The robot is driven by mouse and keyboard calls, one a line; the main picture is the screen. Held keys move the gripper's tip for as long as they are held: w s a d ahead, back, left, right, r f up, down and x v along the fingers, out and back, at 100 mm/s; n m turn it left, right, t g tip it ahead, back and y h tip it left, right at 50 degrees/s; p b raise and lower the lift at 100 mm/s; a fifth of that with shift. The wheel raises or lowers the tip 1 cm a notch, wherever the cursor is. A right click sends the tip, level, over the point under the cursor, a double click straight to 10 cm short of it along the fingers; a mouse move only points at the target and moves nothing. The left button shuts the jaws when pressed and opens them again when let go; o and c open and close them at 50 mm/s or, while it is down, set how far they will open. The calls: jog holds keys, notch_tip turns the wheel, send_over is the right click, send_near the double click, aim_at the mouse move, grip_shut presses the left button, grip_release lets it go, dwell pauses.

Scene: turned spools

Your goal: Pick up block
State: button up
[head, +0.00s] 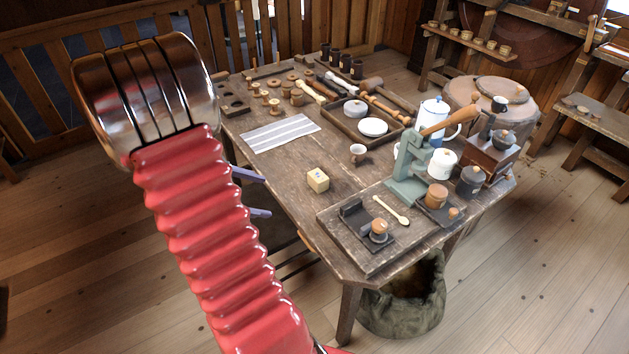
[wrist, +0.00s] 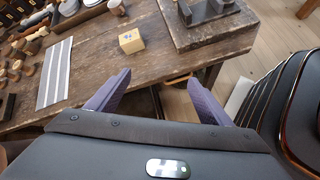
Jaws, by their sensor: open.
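A small pale yellow block (head: 318,180) sits on the wooden table (head: 285,170), near its front edge. It also shows in the wrist view (wrist: 131,41), beyond my fingertips, with dark marks on a face. My gripper (head: 252,193) shows in the head view as two purple fingers poking out from behind my red arm, left of the table edge. In the wrist view my gripper (wrist: 158,88) has its two purple fingers spread wide apart with nothing between them. The fingers are apart from the block. Most of the gripper body is hidden in the head view.
A wooden board (head: 345,245) with dark fittings and a green press (head: 408,165) are to the right. Bare tabletop surrounds the block.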

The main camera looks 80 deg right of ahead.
jog(key=s+d+f+n+g, duration=0.2)
jog(key=s+d+f, duration=0.2)
jog(key=d+f, duration=0.15)
jog(key=n+h, duration=0.3)
send_near(314, 177)
jog(key=shift+s+a, duration=0.15)
jog(key=shift+a, duration=0.6)
jog(key=shift+d+n, duration=0.5)
jog(key=shift+d, duration=0.05)
jog(key=shift+x, duration=3.3)
jog(key=shift+d, duration=0.1)
jog(key=shift+x, duration=2.55)
jog(key=shift+d, duration=0.1)
